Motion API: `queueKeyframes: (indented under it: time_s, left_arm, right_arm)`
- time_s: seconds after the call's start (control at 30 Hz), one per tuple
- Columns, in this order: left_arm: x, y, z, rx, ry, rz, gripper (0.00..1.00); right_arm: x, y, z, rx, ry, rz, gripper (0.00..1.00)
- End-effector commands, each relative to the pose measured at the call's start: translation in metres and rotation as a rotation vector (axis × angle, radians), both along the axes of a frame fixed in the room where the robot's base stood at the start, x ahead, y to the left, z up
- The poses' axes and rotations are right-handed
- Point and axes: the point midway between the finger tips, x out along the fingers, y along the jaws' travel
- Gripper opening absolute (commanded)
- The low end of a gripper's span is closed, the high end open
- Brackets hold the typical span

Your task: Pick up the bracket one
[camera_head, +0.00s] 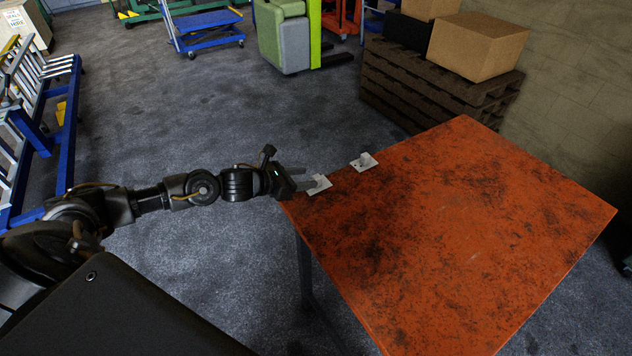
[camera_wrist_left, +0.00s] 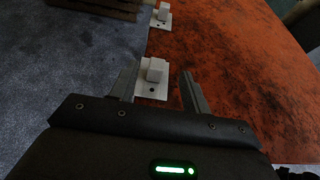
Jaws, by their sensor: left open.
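Two small light-grey brackets, each a flat plate with an upright block, sit along the left edge of the orange table. The nearer bracket (camera_head: 320,185) is at my left gripper (camera_head: 301,178); the farther bracket (camera_head: 364,161) stands apart, up and to the right. In the left wrist view the left gripper (camera_wrist_left: 160,88) is open, and the nearer bracket (camera_wrist_left: 153,77) shows between its two fingers with no visible grip on it. The farther bracket (camera_wrist_left: 161,16) shows at the top of that view. The right gripper is in neither view.
The worn orange table (camera_head: 470,220) is otherwise bare. Stacked brown pallets (camera_head: 430,90) with cardboard boxes (camera_head: 477,46) stand behind it. A blue rack (camera_head: 65,120) stands at the left and a blue trolley (camera_head: 205,25) at the back. Grey floor lies left of the table.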

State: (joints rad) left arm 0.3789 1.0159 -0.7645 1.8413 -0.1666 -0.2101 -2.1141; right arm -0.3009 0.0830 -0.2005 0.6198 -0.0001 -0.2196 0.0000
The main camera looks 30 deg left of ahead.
Motion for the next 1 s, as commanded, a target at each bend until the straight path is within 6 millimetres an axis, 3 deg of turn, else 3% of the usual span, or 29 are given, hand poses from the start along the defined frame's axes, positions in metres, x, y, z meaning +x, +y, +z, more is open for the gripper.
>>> queueKeyframes:
  time_s: [0.27, 0.6, 0.87, 1.0]
  left_arm:
    - [0.009, -0.005, -0.003, -0.002, 0.001, 0.001, 0.47]
    - [0.043, -0.022, -0.024, 0.000, 0.000, 0.001, 0.47]
    - [0.045, -0.023, -0.027, 0.000, 0.001, 0.000, 0.47]
    - [0.045, -0.023, -0.027, 0.000, 0.001, 0.000, 0.32]
  right_arm:
    - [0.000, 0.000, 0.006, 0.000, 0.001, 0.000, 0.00]
    - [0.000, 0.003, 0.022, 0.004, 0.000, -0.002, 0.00]
    - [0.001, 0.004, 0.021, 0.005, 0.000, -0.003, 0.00]
    - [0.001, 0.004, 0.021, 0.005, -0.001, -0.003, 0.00]
